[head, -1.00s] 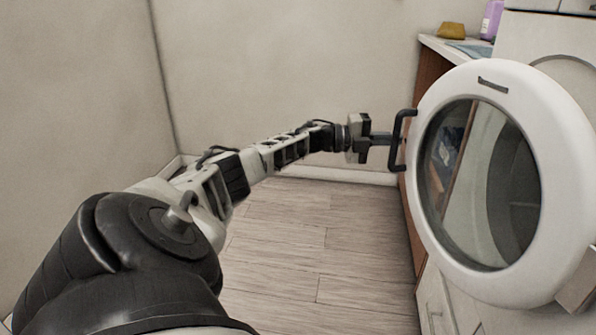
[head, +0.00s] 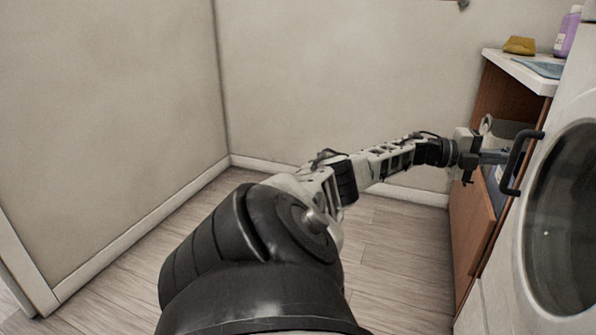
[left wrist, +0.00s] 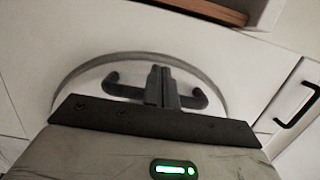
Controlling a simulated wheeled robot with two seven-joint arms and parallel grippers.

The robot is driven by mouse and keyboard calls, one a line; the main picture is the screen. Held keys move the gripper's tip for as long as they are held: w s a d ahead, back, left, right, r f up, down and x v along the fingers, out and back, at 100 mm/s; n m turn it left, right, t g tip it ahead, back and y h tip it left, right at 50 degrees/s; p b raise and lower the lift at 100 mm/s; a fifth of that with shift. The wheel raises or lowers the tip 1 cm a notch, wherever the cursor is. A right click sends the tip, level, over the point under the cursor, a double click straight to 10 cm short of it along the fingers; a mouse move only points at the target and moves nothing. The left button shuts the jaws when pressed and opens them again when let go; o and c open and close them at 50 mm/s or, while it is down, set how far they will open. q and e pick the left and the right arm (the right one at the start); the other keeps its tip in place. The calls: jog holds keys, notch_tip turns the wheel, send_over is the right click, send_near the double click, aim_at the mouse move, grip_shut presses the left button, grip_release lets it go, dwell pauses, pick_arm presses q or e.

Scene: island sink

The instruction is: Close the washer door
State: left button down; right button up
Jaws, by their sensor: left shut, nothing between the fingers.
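The washer door (head: 530,215) is at the right edge of the head view, a white ring around dark round glass, partly cut off by the frame. Its dark bar handle (head: 514,165) sticks out on the door's left side. My left gripper (head: 503,157) is shut with nothing in it, its tips at the handle. In the left wrist view the shut fingers (left wrist: 161,87) lie across the middle of the handle (left wrist: 113,88); I cannot tell whether they touch it. The gap between door and washer body is not clear. My right gripper is not in view.
A wooden cabinet (head: 470,225) with a white top (head: 520,74) stands beyond the door. On top are a yellow sponge (head: 519,45), a blue cloth (head: 543,69) and a purple bottle (head: 567,35). Open wooden floor (head: 385,245) lies left of it, up to the walls.

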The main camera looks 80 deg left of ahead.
pick_arm(q)
jog(key=shift+s, duration=0.1)
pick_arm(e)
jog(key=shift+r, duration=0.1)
pick_arm(q)
jog(key=p+v, duration=0.5)
jog(key=v, duration=1)
jog(key=shift+s+a, duration=0.2)
jog(key=shift+s, duration=0.15)
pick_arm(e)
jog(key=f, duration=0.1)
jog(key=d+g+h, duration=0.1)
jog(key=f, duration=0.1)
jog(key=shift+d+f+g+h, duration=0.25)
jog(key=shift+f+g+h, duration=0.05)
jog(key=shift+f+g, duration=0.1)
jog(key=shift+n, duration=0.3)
